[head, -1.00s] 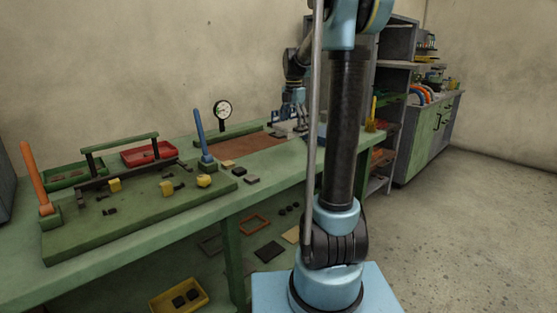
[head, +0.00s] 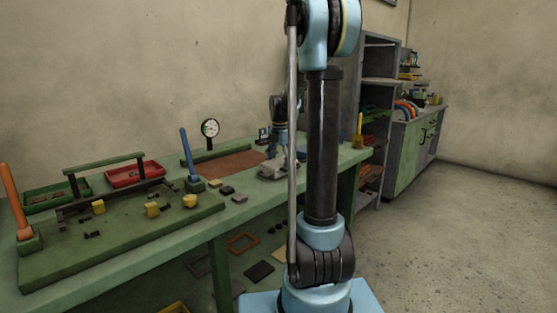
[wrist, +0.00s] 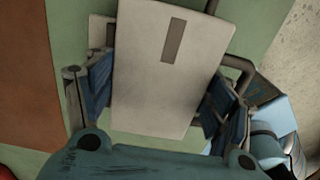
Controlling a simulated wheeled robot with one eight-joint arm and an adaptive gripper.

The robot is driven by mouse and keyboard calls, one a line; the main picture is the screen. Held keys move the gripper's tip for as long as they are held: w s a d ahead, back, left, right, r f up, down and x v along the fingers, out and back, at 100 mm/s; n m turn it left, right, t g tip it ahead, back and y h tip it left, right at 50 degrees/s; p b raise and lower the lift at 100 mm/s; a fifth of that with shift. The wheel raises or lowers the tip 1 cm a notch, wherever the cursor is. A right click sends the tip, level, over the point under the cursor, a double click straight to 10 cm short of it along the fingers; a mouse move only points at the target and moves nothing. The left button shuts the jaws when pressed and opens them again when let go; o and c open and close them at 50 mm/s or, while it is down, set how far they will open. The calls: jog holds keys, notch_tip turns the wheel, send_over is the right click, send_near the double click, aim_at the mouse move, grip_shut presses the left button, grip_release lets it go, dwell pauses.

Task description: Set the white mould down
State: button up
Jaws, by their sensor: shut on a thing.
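The white mould (wrist: 140,85) is a pale flat block with a dark brown strip on its face, filling the middle of the wrist view. My gripper (wrist: 160,92) is shut on it, with blue ribbed pads against its left and right sides. In the head view my gripper (head: 280,143) is small, over the far part of the green bench (head: 262,192) and partly behind my arm.
A brown mat (wrist: 25,80) lies left of the mould, and grey metal bars (wrist: 240,66) show beside it. A dial gauge (head: 210,129), a blue post (head: 189,152) and several small blocks stand on the bench. A shelf unit (head: 380,90) is behind.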

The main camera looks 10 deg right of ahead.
jog(key=shift+f, duration=0.45)
jog(key=o, duration=2.1)
